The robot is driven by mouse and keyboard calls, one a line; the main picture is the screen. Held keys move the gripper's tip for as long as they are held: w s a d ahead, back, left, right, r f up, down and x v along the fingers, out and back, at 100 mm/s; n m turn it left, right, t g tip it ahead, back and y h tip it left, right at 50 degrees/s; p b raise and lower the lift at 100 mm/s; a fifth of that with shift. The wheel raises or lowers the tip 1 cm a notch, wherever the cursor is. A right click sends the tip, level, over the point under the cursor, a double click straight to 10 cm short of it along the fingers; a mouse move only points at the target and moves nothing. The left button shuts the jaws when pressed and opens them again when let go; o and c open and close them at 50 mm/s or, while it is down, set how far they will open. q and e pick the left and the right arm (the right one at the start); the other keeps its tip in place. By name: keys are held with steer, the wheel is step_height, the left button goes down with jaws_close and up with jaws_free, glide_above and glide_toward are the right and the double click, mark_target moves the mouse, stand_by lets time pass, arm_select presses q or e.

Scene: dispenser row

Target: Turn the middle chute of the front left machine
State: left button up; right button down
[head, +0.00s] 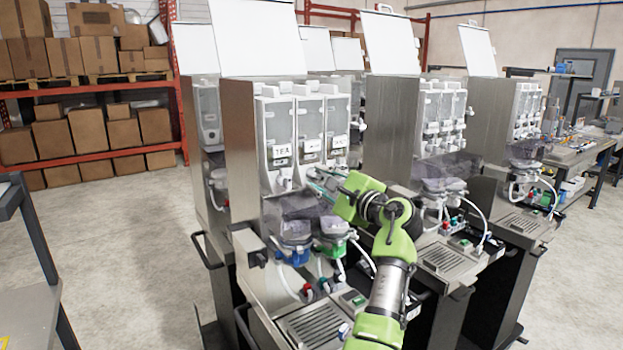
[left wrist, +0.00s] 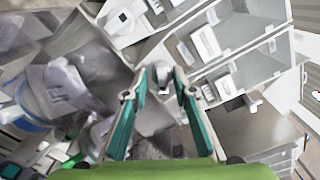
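The front left machine (head: 240,150) is a steel cabinet with three clear canisters side by side. The middle canister (head: 310,125) has a white label. The left chute (head: 284,182) shows below its canister; the middle chute is mostly hidden by my left gripper (head: 318,187) in the head view. In the left wrist view my left gripper (left wrist: 160,76) has its two teal fingers apart. A pale grey chute (left wrist: 160,79), seemingly the middle one, lies between or just beyond the fingertips; contact cannot be told. My right gripper is not in view.
Clear mixing bowls with a blue base (head: 294,254) and a green base (head: 334,247) sit below the gripper. A drip tray (head: 315,325) is at the bottom. Similar machines (head: 440,120) stand close on the right. Open floor (head: 140,240) lies to the left.

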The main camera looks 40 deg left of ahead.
arm_select(q)
steer(key=shift+s+d+r, duration=0.1)
steer(key=shift+d+r, duration=0.05)
steer(key=shift+d, duration=0.1)
jaws_close()
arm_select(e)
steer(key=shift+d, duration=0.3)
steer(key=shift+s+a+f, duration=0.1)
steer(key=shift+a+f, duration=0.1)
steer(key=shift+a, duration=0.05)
